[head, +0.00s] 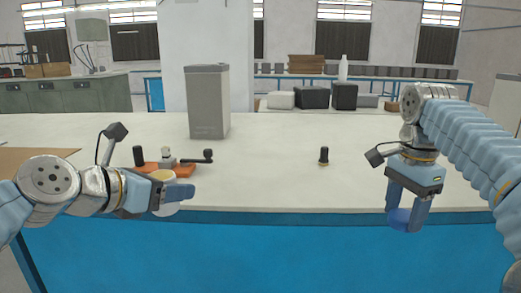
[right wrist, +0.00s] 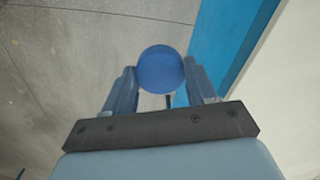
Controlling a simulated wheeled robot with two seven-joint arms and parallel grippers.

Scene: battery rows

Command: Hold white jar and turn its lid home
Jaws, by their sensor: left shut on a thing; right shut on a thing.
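The white jar (head: 166,210) is at the table's front edge at left in the head view, upright, with a pale yellowish top showing and no lid on it. My left gripper (head: 178,194) is shut on the jar from the side, and its fingers hide much of the jar's body. My right gripper (head: 405,218) points down in front of the table's edge at right. It is shut on a round blue lid (right wrist: 161,70), which sits between the fingertips in the right wrist view. Lid and jar are well apart.
An orange holder (head: 180,170) with black-knobbed parts lies just behind the jar. A small black-topped item (head: 323,156) stands mid-table. A tall grey box (head: 208,102) stands farther back. The table (head: 265,185) is clear between the grippers.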

